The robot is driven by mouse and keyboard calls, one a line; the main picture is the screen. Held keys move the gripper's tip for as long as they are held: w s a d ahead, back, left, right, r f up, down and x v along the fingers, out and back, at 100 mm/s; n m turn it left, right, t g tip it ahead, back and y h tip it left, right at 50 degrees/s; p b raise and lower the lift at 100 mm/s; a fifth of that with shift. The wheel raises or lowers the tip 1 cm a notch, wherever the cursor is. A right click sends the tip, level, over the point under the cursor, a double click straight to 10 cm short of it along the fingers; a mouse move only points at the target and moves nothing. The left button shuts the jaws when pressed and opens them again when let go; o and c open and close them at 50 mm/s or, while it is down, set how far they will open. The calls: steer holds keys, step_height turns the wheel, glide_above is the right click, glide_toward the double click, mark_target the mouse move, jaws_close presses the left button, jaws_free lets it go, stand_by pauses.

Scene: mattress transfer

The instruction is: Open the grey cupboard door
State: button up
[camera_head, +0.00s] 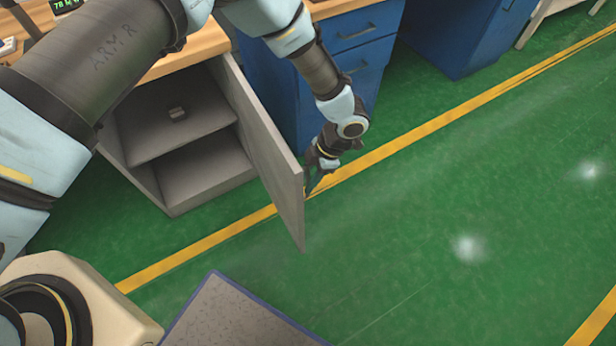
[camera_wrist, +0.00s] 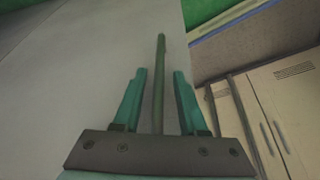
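The grey cupboard (camera_head: 172,208) stands under the wooden worktop, and its inside is in plain view. Its grey door (camera_head: 262,150) stands wide open, swung out over the green floor. In the head view my gripper (camera_head: 310,186) is at the door's outer face near its free edge, pointing down. In the wrist view the door (camera_wrist: 70,75) fills the left side. A thin upright bar, the door handle (camera_wrist: 160,85), runs between the two teal fingers of my gripper (camera_wrist: 160,76). The fingers are apart, with a visible gap on each side of the handle.
Blue drawer units (camera_head: 345,40) stand behind my arm. A grey panel with a blue edge (camera_head: 235,315) is at the bottom. The green floor (camera_head: 450,180) to the right is clear, with yellow lines.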

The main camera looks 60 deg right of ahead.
steer(key=b+v, duration=0.2)
steer(key=v, duration=0.8)
steer(key=shift+d+r, duration=0.2)
steer(key=shift+r, duration=0.15)
steer(key=shift+s, duration=0.2)
